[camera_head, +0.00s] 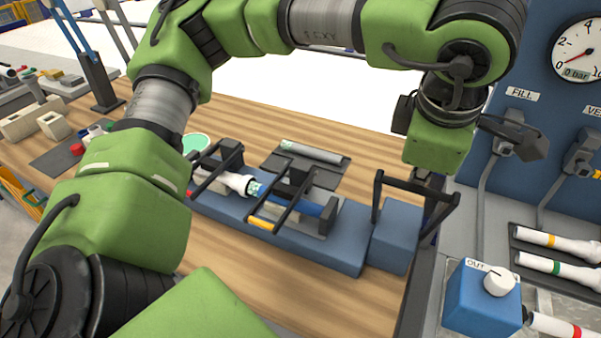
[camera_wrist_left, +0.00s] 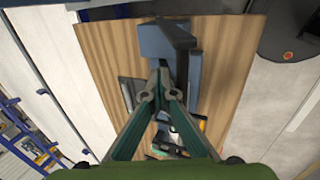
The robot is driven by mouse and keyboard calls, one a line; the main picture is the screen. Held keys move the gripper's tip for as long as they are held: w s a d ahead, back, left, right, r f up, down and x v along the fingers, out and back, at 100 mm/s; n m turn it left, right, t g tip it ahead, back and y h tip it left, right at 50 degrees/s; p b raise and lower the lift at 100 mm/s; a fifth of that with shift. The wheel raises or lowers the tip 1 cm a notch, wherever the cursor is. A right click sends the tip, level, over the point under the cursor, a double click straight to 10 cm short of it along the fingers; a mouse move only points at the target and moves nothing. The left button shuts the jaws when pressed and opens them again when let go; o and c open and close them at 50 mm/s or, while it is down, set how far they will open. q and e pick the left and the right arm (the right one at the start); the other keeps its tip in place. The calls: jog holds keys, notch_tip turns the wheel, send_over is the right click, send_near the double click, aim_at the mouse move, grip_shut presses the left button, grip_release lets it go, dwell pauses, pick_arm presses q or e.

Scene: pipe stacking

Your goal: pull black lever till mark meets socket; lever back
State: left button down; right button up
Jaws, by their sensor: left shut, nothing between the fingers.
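The black lever (camera_head: 418,188) is a U-shaped handle standing on the blue block (camera_head: 396,238) at the right end of the blue jig (camera_head: 335,253). In the jig lie a white socket (camera_head: 237,182) and a blue pipe (camera_head: 312,207). A teal mark (camera_head: 254,188) shows beside the socket's mouth. My left gripper (camera_head: 424,174) is at the lever's top bar; whether it touches cannot be told. In the left wrist view its fingers (camera_wrist_left: 165,68) are together and empty, with the blue block (camera_wrist_left: 160,42) beyond them. My right gripper is not in view.
Black clamp frames, one with a yellow grip (camera_head: 262,223), stand over the jig. A grey tray (camera_head: 272,163) with a pipe lies behind. At right are a blue OUT valve box (camera_head: 480,305), white pipes (camera_head: 556,244) and a gauge (camera_head: 577,48) at 0 bar. The front table is clear.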

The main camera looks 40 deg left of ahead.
aim_at(415, 191)
pick_arm(q)
jog(key=s+f+b, duration=0.1)
jog(key=s+b, duration=0.1)
jog(key=shift+s+d+f+b, duration=0.2)
jog(key=shift+d+f+b, duration=0.15)
jog(key=shift+f, duration=0.05)
jog(key=shift+s+d+f+b, duration=0.2)
jog(key=shift+s+f+b, duration=0.1)
jog(key=shift+s+b, duration=0.3)
jog(key=shift+s+d+f+b, duration=0.15)
jog(key=shift+s+f+b, duration=0.15)
jog(key=shift+s+b, duration=0.25)
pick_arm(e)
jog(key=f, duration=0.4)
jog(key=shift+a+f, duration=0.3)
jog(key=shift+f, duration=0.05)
pick_arm(q)
jog(key=shift+s+d+f+b, duration=0.25)
jog(key=shift+s+f+b, duration=0.7)
jog(key=shift+b, duration=0.2)
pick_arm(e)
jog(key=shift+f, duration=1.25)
pick_arm(q)
jog(key=shift+s+f+b, duration=0.5)
jog(key=shift+f+b, duration=0.05)
jog(key=shift+b, duration=0.15)
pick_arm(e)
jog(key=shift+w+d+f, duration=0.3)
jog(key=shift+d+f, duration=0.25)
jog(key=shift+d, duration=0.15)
